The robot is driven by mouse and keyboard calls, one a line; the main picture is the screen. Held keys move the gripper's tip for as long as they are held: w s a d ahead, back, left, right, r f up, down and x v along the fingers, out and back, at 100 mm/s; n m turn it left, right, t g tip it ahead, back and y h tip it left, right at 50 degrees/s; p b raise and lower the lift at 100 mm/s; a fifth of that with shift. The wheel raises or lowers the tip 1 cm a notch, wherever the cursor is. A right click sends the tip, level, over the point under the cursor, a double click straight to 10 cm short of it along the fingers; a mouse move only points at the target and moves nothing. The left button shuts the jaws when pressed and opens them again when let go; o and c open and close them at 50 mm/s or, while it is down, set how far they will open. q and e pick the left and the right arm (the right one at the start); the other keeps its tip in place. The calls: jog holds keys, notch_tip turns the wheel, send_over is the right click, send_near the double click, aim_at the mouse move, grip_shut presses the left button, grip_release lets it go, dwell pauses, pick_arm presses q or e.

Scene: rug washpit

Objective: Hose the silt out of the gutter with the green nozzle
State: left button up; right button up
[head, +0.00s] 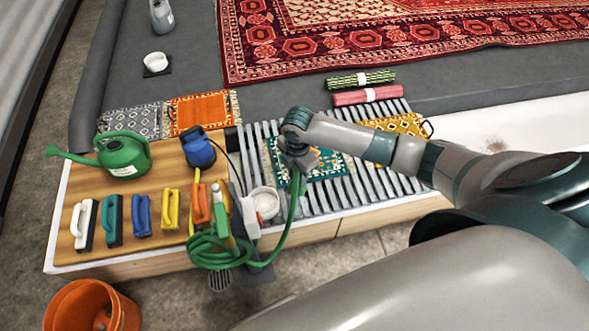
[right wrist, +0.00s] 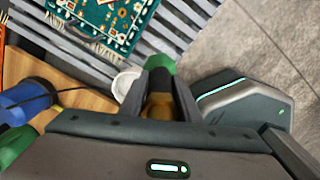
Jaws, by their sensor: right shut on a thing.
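My right gripper (head: 297,160) reaches in from the right and hangs over the left part of the slatted grate. It is shut on the green nozzle; in the right wrist view green (right wrist: 160,66) and brownish parts show between the fingers (right wrist: 158,95). A green hose (head: 290,222) runs from the gripper down to a coil (head: 210,248) at the bench's front edge. A narrow grey strip (head: 237,190), perhaps the gutter, lies between the wooden board and the slats. I cannot make out silt in it. My left gripper is not in view.
A white bowl (head: 265,201) sits close to the strip. Several brushes, a green watering can (head: 123,155) and a blue container (head: 199,150) stand on the board (head: 105,190). Small rugs (head: 322,165) lie on the slats (head: 345,190). An orange bucket (head: 90,305) stands on the floor.

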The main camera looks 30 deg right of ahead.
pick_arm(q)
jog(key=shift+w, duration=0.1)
pick_arm(e)
jog(key=shift+a+r, duration=0.1)
jog(key=shift+r, duration=0.05)
